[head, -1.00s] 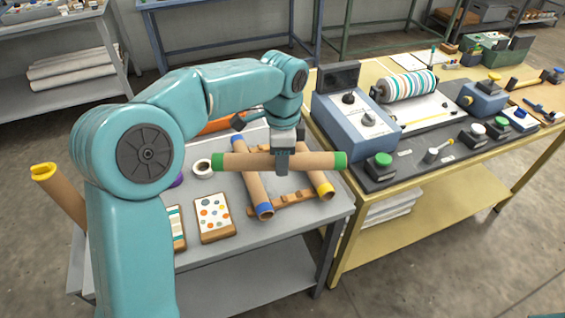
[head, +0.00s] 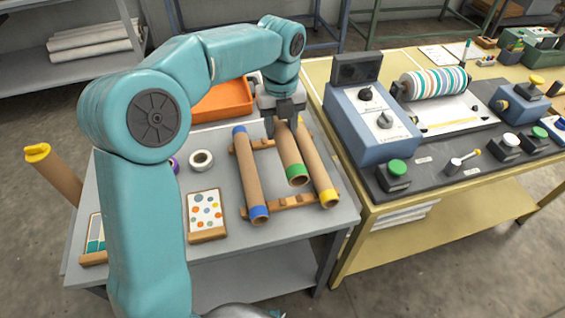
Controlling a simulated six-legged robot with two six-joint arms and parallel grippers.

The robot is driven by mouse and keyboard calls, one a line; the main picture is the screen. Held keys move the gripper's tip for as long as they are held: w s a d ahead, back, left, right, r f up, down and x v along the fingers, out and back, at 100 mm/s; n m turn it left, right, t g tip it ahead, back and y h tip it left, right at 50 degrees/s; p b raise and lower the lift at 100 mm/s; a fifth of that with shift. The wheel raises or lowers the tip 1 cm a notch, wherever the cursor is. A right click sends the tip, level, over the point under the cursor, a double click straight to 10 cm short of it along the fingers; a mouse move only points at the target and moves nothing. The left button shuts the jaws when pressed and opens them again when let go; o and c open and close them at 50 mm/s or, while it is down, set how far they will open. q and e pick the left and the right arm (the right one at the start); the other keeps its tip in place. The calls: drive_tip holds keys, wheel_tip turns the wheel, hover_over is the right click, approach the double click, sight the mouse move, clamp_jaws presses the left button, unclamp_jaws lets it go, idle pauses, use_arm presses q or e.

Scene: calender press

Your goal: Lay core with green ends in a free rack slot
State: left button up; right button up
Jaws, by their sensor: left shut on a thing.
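The core with green ends (head: 291,155) is a brown cardboard tube; its near green end shows, its far end is hidden by my gripper. My left gripper (head: 284,128) is shut on it near the far end. The core points along the rack, between the core with blue ends (head: 249,176) and the core with yellow ends (head: 318,165). The wooden rack (head: 278,203) lies on the grey table, with those two cores in it. I cannot tell whether the green-ended core touches the rack. My right gripper is not in view.
An orange tray (head: 224,101) sits behind the rack. A white tape roll (head: 201,161) and a dotted card on a wooden stand (head: 205,214) are to the left. The calender press (head: 370,125) stands on the yellow bench at right.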

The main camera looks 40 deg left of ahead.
use_arm(q)
wheel_tip(320, 180, down, 8)
drive_tip(key=shift+r+b, duration=0.2)
drive_tip(key=shift+b, duration=0.15)
drive_tip(key=shift+s+f, duration=0.1)
drive_tip(key=shift+f, duration=0.25)
wheel_tip(320, 180, down, 4)
drive_tip(key=shift+r, duration=0.15)
drive_tip(key=shift+b, duration=0.3)
drive_tip(key=o, duration=0.6)
drive_tip(key=shift+f, duration=0.25)
drive_tip(key=o, duration=0.5)
drive_tip(key=shift+c, duration=0.2)
drive_tip(key=shift+r, duration=0.1)
